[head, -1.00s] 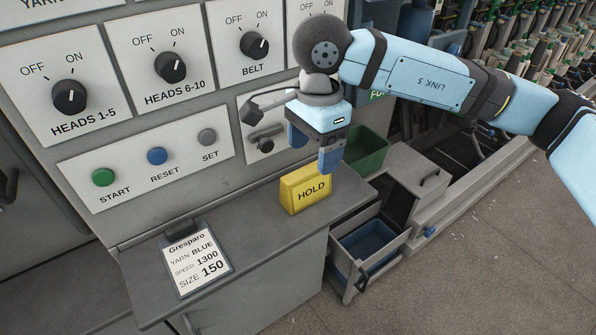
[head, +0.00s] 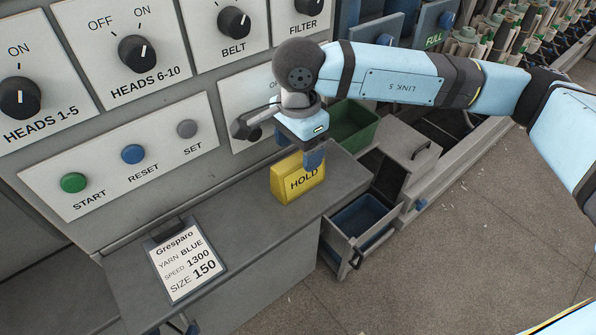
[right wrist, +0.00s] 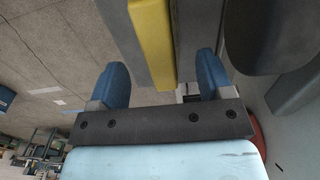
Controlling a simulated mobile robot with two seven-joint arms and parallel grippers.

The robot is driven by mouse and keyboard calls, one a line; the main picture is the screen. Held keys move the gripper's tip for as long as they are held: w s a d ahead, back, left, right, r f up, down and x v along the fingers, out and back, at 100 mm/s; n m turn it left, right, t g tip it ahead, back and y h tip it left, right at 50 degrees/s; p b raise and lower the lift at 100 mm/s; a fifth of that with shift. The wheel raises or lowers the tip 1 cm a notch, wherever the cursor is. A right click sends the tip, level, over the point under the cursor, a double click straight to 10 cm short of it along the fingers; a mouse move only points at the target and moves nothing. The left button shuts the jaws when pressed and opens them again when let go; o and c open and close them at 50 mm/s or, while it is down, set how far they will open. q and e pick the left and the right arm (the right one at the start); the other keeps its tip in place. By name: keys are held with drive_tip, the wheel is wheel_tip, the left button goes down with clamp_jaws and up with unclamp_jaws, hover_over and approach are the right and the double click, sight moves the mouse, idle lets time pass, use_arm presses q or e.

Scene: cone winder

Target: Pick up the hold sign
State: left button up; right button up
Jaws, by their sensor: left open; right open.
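The yellow hold sign (head: 298,182) stands upright on the grey counter, its HOLD face towards the right front. My right gripper (head: 299,148) is open just above it, pointing down. One blue finger is in front of the sign's upper edge; the far finger is partly hidden. In the right wrist view the sign (right wrist: 154,40) shows as a yellow band between the open, empty fingers, beyond their tips.
A clipboard card (head: 186,262) lies on the counter (head: 240,240) left of the sign. The panel with knobs and buttons (head: 132,155) rises behind. A green bin (head: 352,128) and an open drawer with a blue bin (head: 360,218) are at the right.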

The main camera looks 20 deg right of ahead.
sight(298, 157)
wheel_tip(298, 157, down, 5)
drive_tip(key=shift+r, duration=0.1)
drive_tip(key=c, duration=1)
drive_tip(key=shift+a, duration=0.1)
drive_tip(key=shift+c, duration=0.2)
drive_tip(key=shift+r, duration=0.15)
